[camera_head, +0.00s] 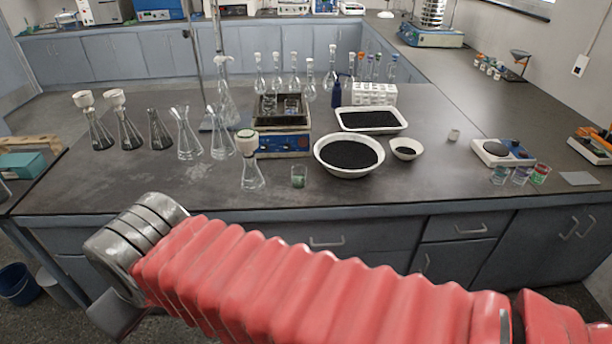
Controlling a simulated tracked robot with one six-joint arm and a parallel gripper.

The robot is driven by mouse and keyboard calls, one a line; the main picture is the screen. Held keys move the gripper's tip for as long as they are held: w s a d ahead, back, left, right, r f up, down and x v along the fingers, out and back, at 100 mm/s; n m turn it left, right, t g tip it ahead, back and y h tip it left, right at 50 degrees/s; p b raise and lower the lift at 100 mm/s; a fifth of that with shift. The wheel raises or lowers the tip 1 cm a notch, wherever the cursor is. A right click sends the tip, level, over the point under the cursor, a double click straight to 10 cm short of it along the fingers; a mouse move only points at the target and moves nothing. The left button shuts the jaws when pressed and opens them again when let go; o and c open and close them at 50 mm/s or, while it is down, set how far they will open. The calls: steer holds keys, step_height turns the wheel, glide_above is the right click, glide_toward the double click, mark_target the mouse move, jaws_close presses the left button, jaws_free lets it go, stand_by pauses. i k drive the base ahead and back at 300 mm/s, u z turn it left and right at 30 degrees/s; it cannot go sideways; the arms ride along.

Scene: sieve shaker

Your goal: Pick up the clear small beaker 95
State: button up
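A clear small beaker (299,177) with something green low inside it stands upright near the front edge of the dark bench. More small clear beakers stand at the right: a greenish one (499,176), a bluish one (520,176) and a red-and-green one (540,174). Another glass vessel (292,107) stands on the blue bench device. I cannot read any number, so I cannot tell which beaker is 95. My red-sleeved arm crosses the foreground, with a grey joint at its left. My gripper is not visible.
A flask with a white top (252,172) stands just left of the front beaker. A white bowl of black grains (349,156) is to its right. Several flasks crowd the left. Bench between bowl and hotplate is mostly clear.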

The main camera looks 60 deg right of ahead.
mark_target(298, 181)
steer(key=z, duration=0.4)
steer(key=i, duration=0.5)
steer(key=z, duration=0.7)
steer(key=i, duration=0.5)
steer(key=z, duration=0.35)
